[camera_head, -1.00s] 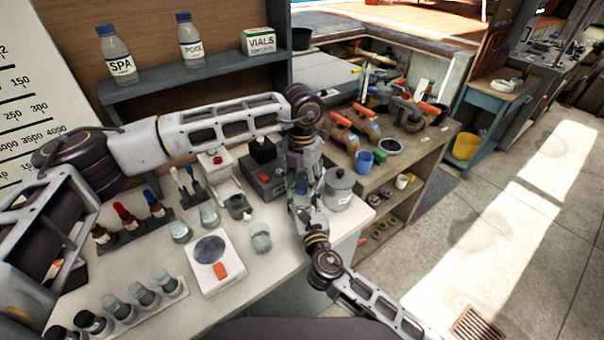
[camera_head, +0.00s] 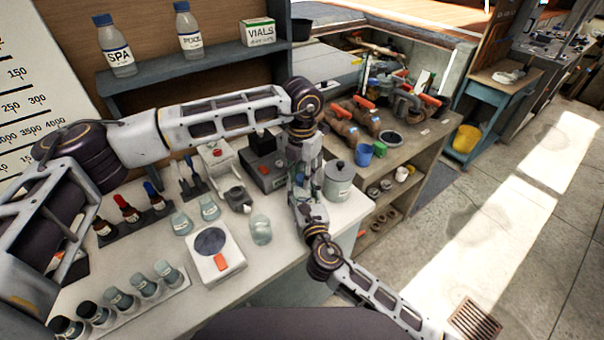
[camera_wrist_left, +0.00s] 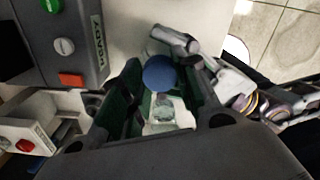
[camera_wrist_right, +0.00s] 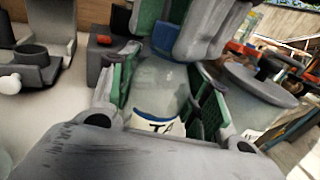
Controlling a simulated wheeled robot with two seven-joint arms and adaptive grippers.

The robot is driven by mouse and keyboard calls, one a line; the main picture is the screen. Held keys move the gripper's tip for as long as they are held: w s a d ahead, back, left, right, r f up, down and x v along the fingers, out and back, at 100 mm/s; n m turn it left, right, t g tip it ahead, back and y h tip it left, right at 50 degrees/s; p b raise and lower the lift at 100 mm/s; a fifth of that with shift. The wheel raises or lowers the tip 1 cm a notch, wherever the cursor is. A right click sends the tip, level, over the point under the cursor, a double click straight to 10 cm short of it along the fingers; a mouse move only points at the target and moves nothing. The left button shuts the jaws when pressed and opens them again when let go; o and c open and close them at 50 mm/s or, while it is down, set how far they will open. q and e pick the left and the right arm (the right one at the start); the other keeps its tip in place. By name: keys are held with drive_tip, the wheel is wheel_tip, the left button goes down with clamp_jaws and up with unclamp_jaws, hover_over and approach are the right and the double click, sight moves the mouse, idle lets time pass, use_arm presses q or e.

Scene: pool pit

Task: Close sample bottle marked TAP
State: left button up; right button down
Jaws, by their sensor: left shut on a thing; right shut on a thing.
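The sample bottle shows in the right wrist view as a clear body (camera_wrist_right: 158,85) with a white label (camera_wrist_right: 155,122) reading "TA", the rest cut off. My right gripper (camera_wrist_right: 163,95) is shut on this bottle, green pads on both sides, and holds it roughly upright. A blue cap (camera_wrist_right: 164,38) sits at the bottle's top between the fingers of my left gripper (camera_head: 301,170). The left wrist view shows the round blue cap (camera_wrist_left: 160,72) from above, between green pads. Whether it is seated on the neck cannot be told. In the head view the grippers mostly hide the bottle.
A grey lidded pot (camera_head: 339,182) stands close right of the grippers. A beaker (camera_head: 260,230), a scale (camera_head: 214,255), a dark box with buttons (camera_head: 266,175) and a rack of vials (camera_head: 140,298) occupy the bench. Bottles marked SPA (camera_head: 118,50) and POOL (camera_head: 188,32) stand on the shelf.

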use_arm(q)
drive_tip(key=m, duration=0.8)
drive_tip(key=shift+m, duration=0.3)
use_arm(e)
drive_tip(key=shift+f, duration=0.1)
use_arm(q)
drive_tip(key=o, duration=1.1)
drive_tip(key=shift+r, duration=0.1)
drive_tip(key=shift+r, duration=2.1)
drive_tip(key=shift+r+n, duration=1.75)
drive_tip(key=shift+n, duration=0.45)
